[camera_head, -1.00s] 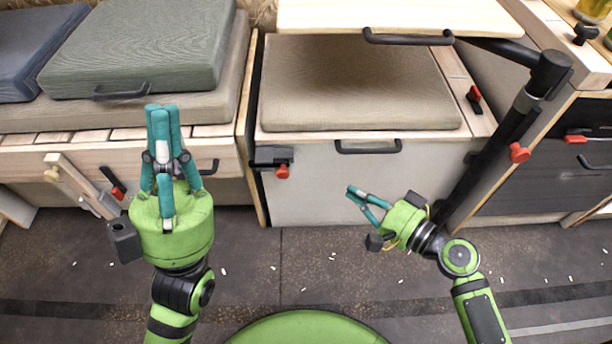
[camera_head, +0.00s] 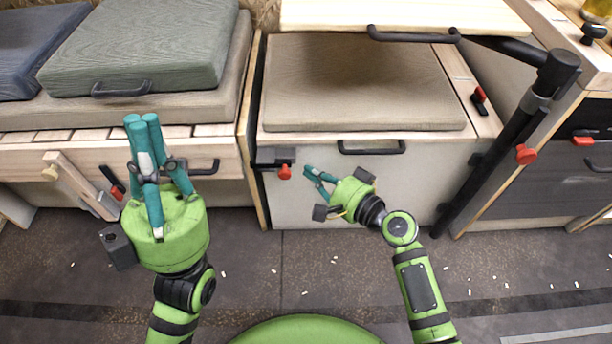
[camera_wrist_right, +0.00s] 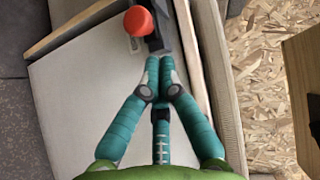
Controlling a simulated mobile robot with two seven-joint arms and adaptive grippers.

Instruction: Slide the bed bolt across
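The bed bolt, a black latch (camera_head: 265,155) with a red knob (camera_head: 284,172), sits at the top left corner of the middle bed box's pale front. In the right wrist view its red knob (camera_wrist_right: 138,20) and black body (camera_wrist_right: 153,42) lie just beyond my fingertips. In the wrist view (camera_wrist_right: 158,65) two fingertips lie close together, near the black part; contact is unclear. My left gripper (camera_head: 144,122) is raised at the left, fingers upward and empty.
A beige cushion (camera_head: 360,85) lies on the middle box, above a black handle (camera_head: 371,148). A wooden top (camera_head: 400,14) overhangs it on a black post (camera_head: 500,145) at right. Another red-knobbed latch (camera_head: 117,191) is near my left gripper.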

